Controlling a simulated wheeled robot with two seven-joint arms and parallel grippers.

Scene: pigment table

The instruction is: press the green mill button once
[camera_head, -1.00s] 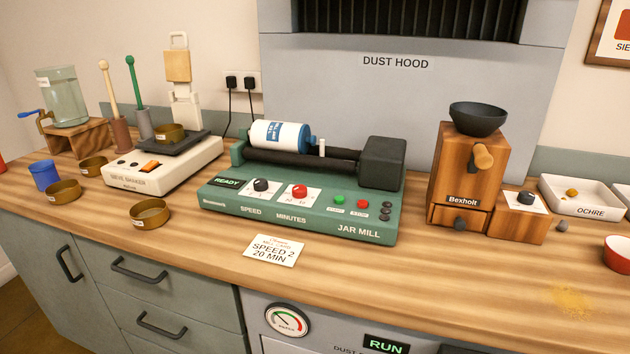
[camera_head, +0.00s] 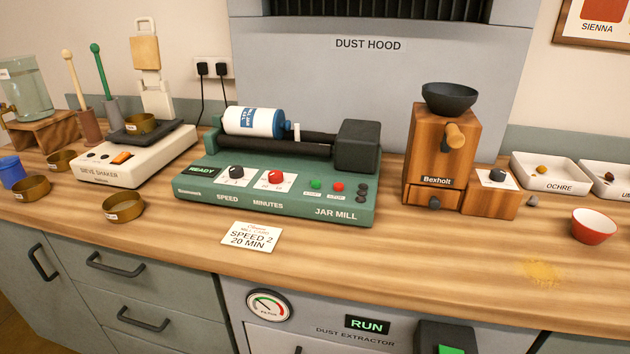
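The green jar mill (camera_head: 277,207) stands on the wooden counter in the head view. Its small green button (camera_head: 315,184) is on the front panel, just left of a red button (camera_head: 338,187). A black knob (camera_head: 236,172) for speed and a red knob (camera_head: 275,177) for minutes sit left of the buttons. The display (camera_head: 204,169) reads READY. A white and blue jar (camera_head: 253,122) lies on the rollers. Neither of my grippers is in view.
A card (camera_head: 251,237) reading SPEED 2, 20 MIN lies before the mill. The sieve shaker (camera_head: 123,168) with brass sieves is left; a wooden grinder (camera_head: 441,150) is right. Below, the dust extractor display (camera_head: 367,324) reads RUN. The counter before the mill is mostly clear.

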